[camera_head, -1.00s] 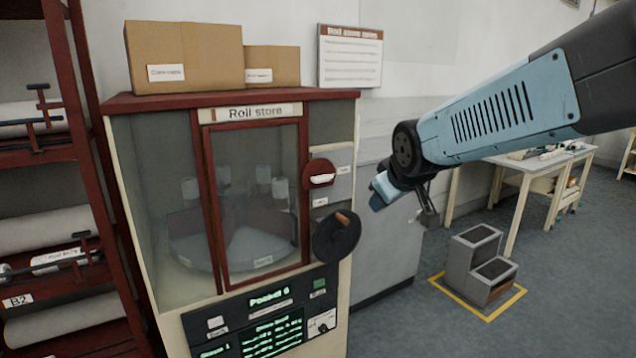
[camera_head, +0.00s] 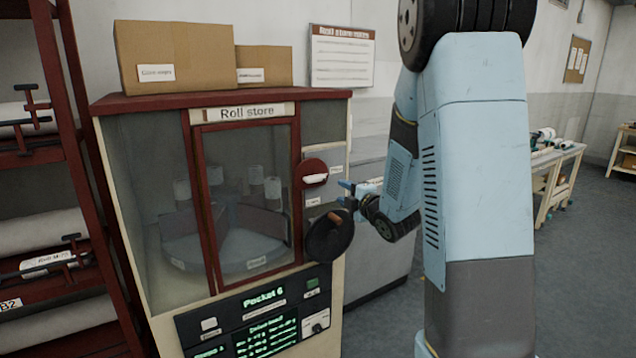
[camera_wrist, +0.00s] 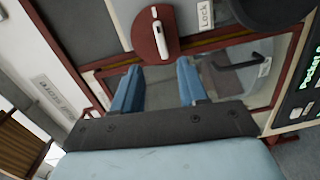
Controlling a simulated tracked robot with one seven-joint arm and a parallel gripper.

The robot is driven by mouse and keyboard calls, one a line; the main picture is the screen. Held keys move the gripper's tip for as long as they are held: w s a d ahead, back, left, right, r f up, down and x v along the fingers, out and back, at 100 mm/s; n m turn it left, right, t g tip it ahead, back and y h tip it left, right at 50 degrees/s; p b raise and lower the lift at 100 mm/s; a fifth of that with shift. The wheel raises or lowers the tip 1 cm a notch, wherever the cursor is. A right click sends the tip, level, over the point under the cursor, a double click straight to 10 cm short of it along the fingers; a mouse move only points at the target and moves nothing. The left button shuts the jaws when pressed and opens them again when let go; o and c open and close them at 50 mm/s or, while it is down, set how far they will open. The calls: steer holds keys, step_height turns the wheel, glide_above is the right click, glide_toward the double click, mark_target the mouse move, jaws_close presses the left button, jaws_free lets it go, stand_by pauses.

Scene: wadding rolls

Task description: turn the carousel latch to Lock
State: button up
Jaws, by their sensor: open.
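The carousel latch is a red disc (camera_head: 314,172) with a white handle bar, on the right side of the Roll store cabinet front (camera_head: 245,112). In the head view its bar lies about level. In the wrist view the latch (camera_wrist: 156,36) is just beyond the fingers, its white bar running nearly up and down the picture, with a "Lock" label (camera_wrist: 205,14) to its right. My gripper (camera_head: 345,192) is open and empty, to the right of and slightly below the latch. In the wrist view its two blue fingers (camera_wrist: 158,84) point toward the latch, apart from it.
A black handwheel (camera_head: 329,236) with a brown knob sits just below the latch, close to my gripper. A control panel (camera_head: 262,315) reading "Pocket 6" is lower down. Cardboard boxes (camera_head: 178,55) stand on top, and a red rack (camera_head: 60,190) stands at left.

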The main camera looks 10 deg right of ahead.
mark_target(318, 181)
steer(key=shift+n+y, duration=0.5)
steer(key=shift+n, duration=0.2)
steer(key=x, duration=1.4)
steer(key=shift+a+f, duration=0.15)
steer(key=shift+f, duration=0.1)
jaws_close()
